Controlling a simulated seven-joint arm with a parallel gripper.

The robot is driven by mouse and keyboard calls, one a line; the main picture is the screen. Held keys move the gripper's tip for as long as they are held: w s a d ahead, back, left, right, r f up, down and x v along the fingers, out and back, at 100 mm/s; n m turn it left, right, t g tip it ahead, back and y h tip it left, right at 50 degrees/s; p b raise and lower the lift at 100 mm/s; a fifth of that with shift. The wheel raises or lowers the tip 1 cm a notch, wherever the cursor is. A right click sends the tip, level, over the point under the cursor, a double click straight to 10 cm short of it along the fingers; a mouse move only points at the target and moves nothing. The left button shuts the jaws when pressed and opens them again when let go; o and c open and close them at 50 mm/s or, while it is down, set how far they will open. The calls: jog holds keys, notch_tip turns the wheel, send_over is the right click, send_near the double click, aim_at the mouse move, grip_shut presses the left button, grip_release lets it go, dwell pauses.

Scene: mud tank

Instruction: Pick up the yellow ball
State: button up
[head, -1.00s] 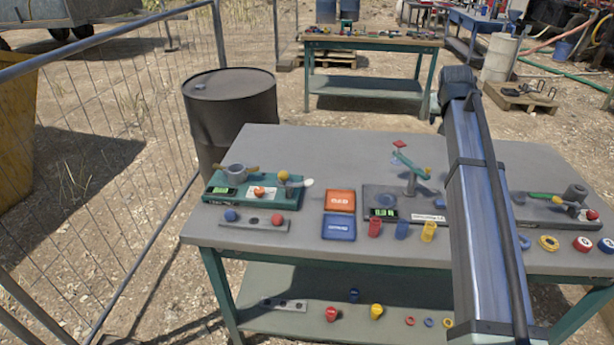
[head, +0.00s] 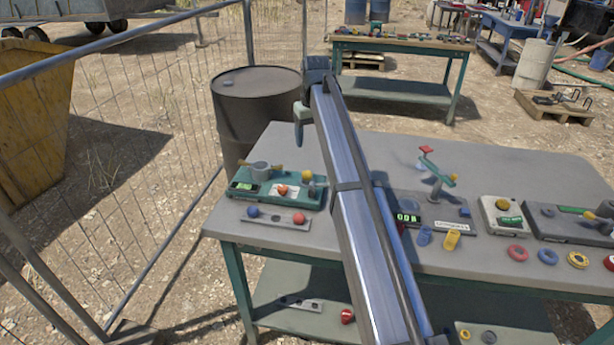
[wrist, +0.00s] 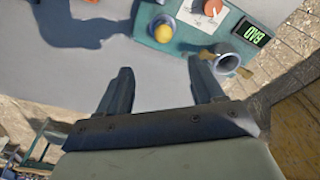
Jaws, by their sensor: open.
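The yellow ball (head: 307,175) sits on a small stand at the right end of a green board (head: 262,200), on the near left part of the grey table. In the wrist view the ball (wrist: 163,34) is just beyond the gap between my fingers, with the green board (wrist: 185,42) under it. My gripper (wrist: 162,75) is open and empty, apart from the ball. In the head view my arm crosses the table, with its hand beyond the board, over the table's far left part.
A strip (head: 275,219) with a blue and a red ball lies in front. Another device (head: 432,205) stands to the right. A dark barrel (head: 256,105) stands behind the table.

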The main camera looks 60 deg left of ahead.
send_over(307, 171)
jog(key=f, duration=0.8)
jog(key=shift+w+d+f, duration=0.1)
jog(key=shift+w+d, duration=0.15)
jog(key=shift+d, duration=0.1)
jog(key=shift+s+a+f, duration=0.15)
jog(key=shift+f, duration=1.15)
jog(key=shift+s+a+f, duration=0.1)
jog(key=shift+s+f, duration=0.05)
jog(key=shift+f, duration=1.15)
jog(key=c, duration=1.2)
